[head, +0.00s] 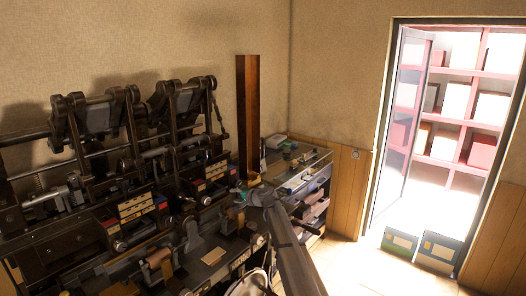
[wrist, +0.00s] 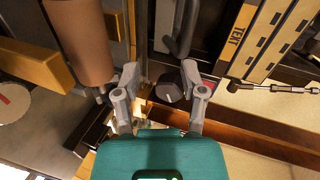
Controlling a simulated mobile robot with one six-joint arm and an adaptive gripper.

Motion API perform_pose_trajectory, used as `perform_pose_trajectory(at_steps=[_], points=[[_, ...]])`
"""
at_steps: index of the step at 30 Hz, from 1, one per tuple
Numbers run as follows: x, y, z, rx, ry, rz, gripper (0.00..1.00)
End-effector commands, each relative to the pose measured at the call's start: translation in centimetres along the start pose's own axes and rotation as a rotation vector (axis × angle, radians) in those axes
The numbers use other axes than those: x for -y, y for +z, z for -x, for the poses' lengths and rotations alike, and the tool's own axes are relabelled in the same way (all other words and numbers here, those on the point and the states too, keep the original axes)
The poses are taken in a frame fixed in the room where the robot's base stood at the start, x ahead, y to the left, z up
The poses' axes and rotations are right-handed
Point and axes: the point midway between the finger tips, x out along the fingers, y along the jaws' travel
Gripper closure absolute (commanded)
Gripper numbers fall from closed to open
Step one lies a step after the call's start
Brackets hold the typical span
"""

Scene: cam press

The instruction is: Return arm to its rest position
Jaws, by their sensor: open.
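My gripper (wrist: 159,72) shows in the wrist view with its two grey fingers apart and its teal body below them. Nothing is clearly held between the fingers. A dark faceted knob (wrist: 168,91) shows between them, close to the right finger; I cannot tell its distance. In the head view my grey arm reaches up from the bottom centre to the front of the machine bench. The gripper is small and dark there, near the bench's right end, and its fingers cannot be made out.
A dark cam press (head: 130,130) with levers and shafts fills the left. A tall brown post (head: 248,115) stands beside it. A cluttered shelf unit (head: 300,180) is behind my arm. Two boxes (head: 400,242) sit by the open doorway at right.

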Motion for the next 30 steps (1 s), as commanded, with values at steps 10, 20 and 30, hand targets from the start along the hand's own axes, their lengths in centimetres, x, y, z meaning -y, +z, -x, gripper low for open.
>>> perform_pose_trajectory(at_steps=[10, 20, 30], points=[[-9.9, 6.9, 12.3, 0.135, 0.315, 0.249, 0.46], [-19.4, 13.1, 26.0, 0.289, 0.681, 0.411, 0.46], [-26.3, 19.0, 40.0, 0.437, 1.044, 0.465, 0.46]])
